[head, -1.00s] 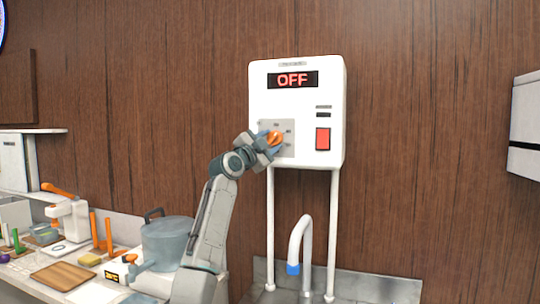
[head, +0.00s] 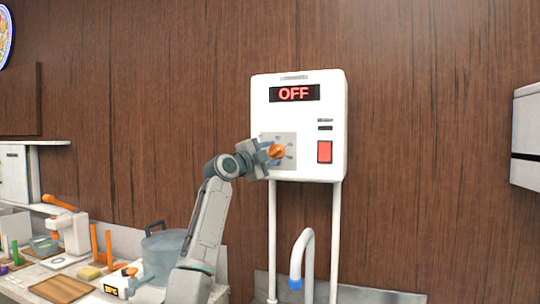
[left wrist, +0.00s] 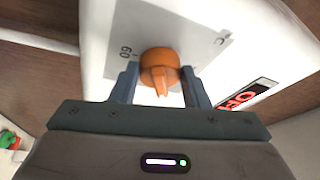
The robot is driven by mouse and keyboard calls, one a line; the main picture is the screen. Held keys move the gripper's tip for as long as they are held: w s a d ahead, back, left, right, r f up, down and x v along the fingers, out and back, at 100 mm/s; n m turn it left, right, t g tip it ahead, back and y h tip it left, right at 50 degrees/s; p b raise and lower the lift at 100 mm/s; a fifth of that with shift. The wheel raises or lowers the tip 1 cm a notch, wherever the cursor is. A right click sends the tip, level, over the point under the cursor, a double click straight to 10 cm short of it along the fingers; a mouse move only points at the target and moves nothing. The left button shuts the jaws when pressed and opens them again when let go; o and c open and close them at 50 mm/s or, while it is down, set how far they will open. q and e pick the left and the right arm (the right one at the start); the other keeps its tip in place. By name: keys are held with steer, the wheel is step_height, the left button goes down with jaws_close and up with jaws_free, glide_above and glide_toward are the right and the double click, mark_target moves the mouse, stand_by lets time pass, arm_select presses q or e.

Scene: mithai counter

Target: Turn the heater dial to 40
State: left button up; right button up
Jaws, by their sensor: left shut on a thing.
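The white heater box (head: 334,105) hangs on the wall, and its display (head: 294,93) reads OFF in red. Its orange dial (head: 277,151) sits on a grey plate (head: 290,140) at the lower left of the front. In the left wrist view the dial (left wrist: 160,70) has its pointer toward the bottom of the picture; a 60 mark shows left of it. My left gripper (head: 271,154) is shut on the dial, one finger on each side in the left wrist view (left wrist: 158,85). My right gripper is not in view.
A red switch (head: 324,151) is right of the dial. White pipes (head: 336,235) run down from the heater, with a tap (head: 303,252) between them. A lidded pot (head: 165,252) and a wooden board (head: 62,289) stand on the counter at left.

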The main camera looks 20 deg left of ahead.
arm_select(q)
steer(key=o, duration=1)
steer(key=shift+c, duration=0.2)
steer(key=shift+s+a+f, duration=0.15)
steer(key=shift+s, duration=0.1)
steer(key=b+v, duration=0.4)
steer(key=v, duration=0.6)
steer(key=shift+b, duration=0.35)
steer(key=shift+s, duration=0.1)
